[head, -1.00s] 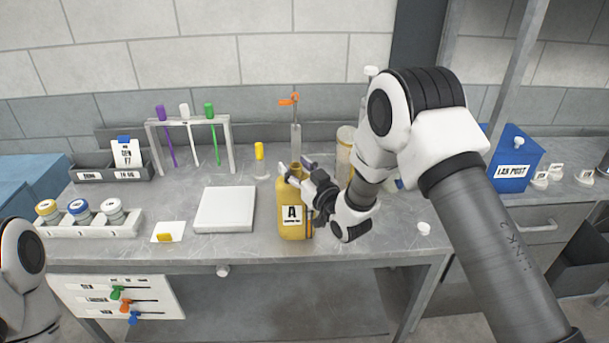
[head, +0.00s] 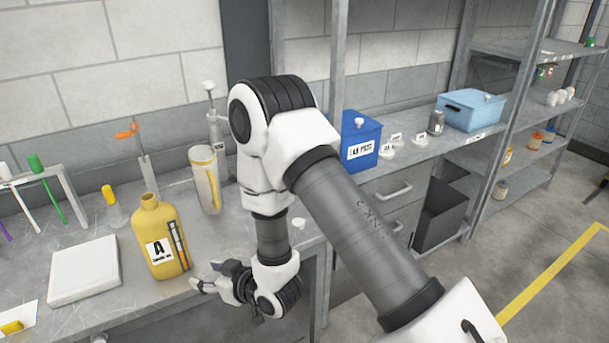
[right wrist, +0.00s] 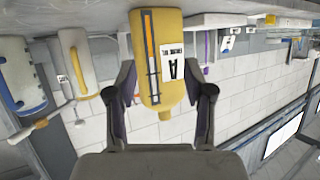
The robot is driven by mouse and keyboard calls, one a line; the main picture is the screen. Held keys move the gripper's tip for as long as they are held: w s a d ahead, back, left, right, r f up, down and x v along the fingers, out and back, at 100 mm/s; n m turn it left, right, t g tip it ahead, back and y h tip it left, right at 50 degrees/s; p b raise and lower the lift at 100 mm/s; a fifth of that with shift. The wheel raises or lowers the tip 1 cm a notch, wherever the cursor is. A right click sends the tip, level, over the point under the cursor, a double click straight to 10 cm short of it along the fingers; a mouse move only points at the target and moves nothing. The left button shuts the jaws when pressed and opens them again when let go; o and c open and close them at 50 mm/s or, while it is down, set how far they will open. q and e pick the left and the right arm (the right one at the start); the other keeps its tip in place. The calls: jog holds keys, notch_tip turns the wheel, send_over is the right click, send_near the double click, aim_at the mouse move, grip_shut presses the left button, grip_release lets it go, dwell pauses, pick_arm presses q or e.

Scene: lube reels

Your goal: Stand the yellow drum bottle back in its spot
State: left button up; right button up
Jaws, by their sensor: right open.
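The yellow drum bottle (head: 158,255), with a label marked A and a dark and orange strip on its side, stands upright on the grey bench beside the white square plate. My right gripper (head: 207,278) is open and empty, low to the right of the bottle and apart from it. In the right wrist view, which is upside down, the bottle (right wrist: 157,60) shows ahead, between the two spread fingers (right wrist: 164,95). My left gripper is out of view.
The white square plate (head: 85,270) lies left of the bottle. A clear jug with a yellow handle (head: 207,180) and an orange-topped stand (head: 146,170) are behind it. A blue box (head: 360,140) stands farther right. My right arm hides part of the bench.

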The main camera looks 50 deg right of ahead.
jog(key=s+f+m+g+h, duration=0.15)
jog(key=s+f+g, duration=0.55)
jog(key=s+f, duration=0.8)
jog(key=s+f+g, duration=0.3)
jog(key=s, duration=0.4)
jog(key=s+d+f+g+h, duration=0.1)
jog(key=s+f+g, duration=0.2)
jog(key=s, duration=0.4)
jog(key=shift+s+d+m, duration=0.2)
jog(key=shift+d+m, duration=0.1)
jog(key=shift+m, duration=0.05)
jog(key=shift+w, duration=0.1)
